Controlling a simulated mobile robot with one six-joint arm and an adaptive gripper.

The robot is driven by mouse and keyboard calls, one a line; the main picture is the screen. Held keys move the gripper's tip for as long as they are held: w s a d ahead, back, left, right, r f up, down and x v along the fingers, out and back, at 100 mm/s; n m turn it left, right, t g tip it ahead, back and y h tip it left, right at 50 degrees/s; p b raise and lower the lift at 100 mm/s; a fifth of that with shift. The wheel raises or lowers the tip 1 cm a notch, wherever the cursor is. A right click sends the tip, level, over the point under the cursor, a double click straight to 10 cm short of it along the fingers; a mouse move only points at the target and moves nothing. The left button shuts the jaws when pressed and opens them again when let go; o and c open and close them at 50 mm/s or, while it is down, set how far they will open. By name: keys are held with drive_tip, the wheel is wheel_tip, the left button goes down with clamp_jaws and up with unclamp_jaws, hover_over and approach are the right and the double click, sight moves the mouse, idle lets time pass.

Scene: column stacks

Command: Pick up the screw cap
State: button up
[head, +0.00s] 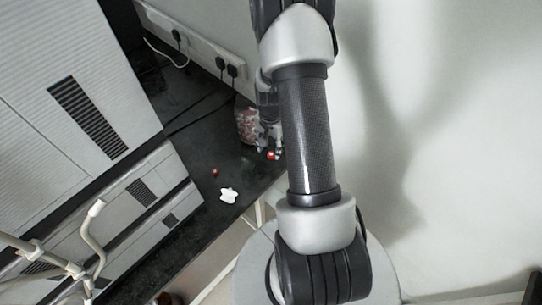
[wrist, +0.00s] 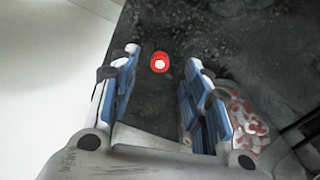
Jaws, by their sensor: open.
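A small round red cap with a white centre (wrist: 160,63), which looks like the screw cap, lies on the dark bench top just beyond my fingertips in the wrist view. It also shows as a red spot beside my gripper in the head view (head: 271,155). My gripper (wrist: 164,57) is open, with blue-padded fingers to the left and right and nothing held between them. The cap appears between the lines of the two fingers, apart from both. In the head view my gripper (head: 270,151) is small and partly hidden by my arm.
A clear container with red and white contents (head: 247,124) stands close to my gripper; it is right of the right finger in the wrist view (wrist: 245,122). Another small red item (head: 215,172) and a white lobed item (head: 229,195) lie on the dark bench (head: 190,150). Cables run behind.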

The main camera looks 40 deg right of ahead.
sight(271, 154)
wheel_tip(271, 154, down, 4)
drive_tip(key=shift+w+d+f+b, duration=0.1)
drive_tip(key=shift+d+b, duration=0.05)
drive_tip(key=shift+b, duration=0.5)
drive_tip(key=shift+c, duration=0.4)
drive_tip(key=c, duration=0.7)
